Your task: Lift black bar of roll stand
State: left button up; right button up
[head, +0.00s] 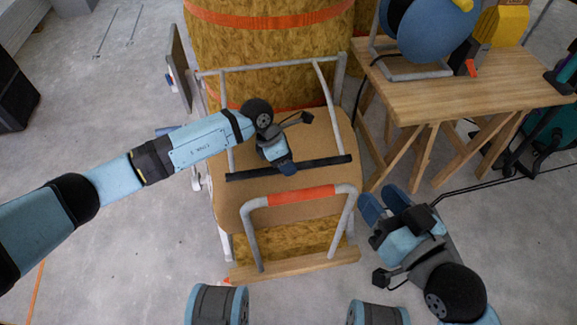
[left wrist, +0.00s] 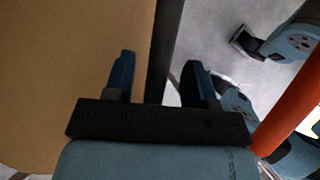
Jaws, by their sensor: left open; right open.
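The black bar (head: 325,162) lies across the brown board of the roll stand, in front of the yellow-brown roll. My left gripper (head: 289,168) is over the middle of the bar and hides part of it. In the left wrist view the bar (left wrist: 163,45) runs between the two open blue fingers of my left gripper (left wrist: 158,80), with a gap on each side. The stand's grey tube handle (head: 347,205) has an orange grip (head: 301,196). My right gripper (head: 383,203) is open and empty, to the right of the handle and apart from the bar.
A wooden table (head: 455,90) with a blue reel (head: 430,35) stands at the right, close to the stand. A large roll (head: 275,60) rises behind the bar. A wooden beam (head: 300,267) crosses the stand's front. Grey floor at the left is largely clear.

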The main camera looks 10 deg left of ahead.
pick_arm(q)
jog(key=shift+d+f, duration=0.25)
jog(key=shift+f, duration=0.3)
